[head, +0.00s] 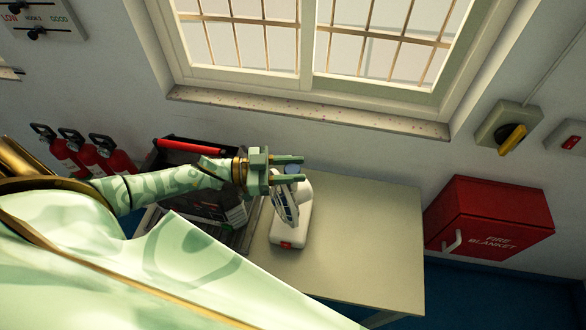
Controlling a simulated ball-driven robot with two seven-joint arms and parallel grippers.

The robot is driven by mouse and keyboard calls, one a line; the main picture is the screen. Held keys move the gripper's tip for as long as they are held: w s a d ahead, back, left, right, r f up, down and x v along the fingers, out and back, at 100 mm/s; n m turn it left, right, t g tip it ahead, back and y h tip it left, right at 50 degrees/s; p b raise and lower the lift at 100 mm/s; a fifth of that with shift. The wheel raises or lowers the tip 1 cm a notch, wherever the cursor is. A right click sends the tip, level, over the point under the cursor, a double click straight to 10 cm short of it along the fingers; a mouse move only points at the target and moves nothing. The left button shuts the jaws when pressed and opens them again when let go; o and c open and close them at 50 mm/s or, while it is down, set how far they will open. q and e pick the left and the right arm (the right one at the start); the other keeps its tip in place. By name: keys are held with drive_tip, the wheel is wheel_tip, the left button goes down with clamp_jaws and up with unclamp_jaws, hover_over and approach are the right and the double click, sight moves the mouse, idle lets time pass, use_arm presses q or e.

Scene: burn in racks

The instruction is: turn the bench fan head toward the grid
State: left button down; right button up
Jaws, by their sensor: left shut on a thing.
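The white bench fan (303,222) stands on the left part of the pale bench (370,230), with a red switch low on its front. Its caged head (285,205) is tilted and faces to the left and toward me. My left gripper (302,170) reaches in from the left at the top of the fan. Its two fingers point right and are shut on the top of the fan head, where a small bluish round part shows between them. A window with a grid of bars (235,42) is in the wall behind. My right gripper is not in view.
A dark crate or toolbox (205,205) with a red bar sits left of the fan, partly behind my arm. Red extinguishers (112,155) stand farther left. A red fire blanket box (490,220) hangs at the right. The bench's right side is clear.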

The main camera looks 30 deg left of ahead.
use_arm(q)
drive_tip(key=shift+f, duration=0.1)
drive_tip(key=c, duration=1)
unclamp_jaws()
drive_tip(key=shift+o, duration=0.2)
drive_tip(key=shift+r, duration=0.45)
drive_tip(key=r, duration=0.1)
drive_tip(key=r+p, duration=0.1)
drive_tip(key=r, duration=0.1)
drive_tip(key=shift+s+d, duration=0.1)
drive_tip(key=shift+s, duration=0.1)
drive_tip(key=s+d+r+p, duration=0.2)
drive_tip(key=s+d+r, duration=0.4)
drive_tip(key=s+r, duration=0.3)
drive_tip(key=s, duration=0.2)
drive_tip(key=shift+s+d, duration=0.35)
drive_tip(key=shift+d, duration=0.05)
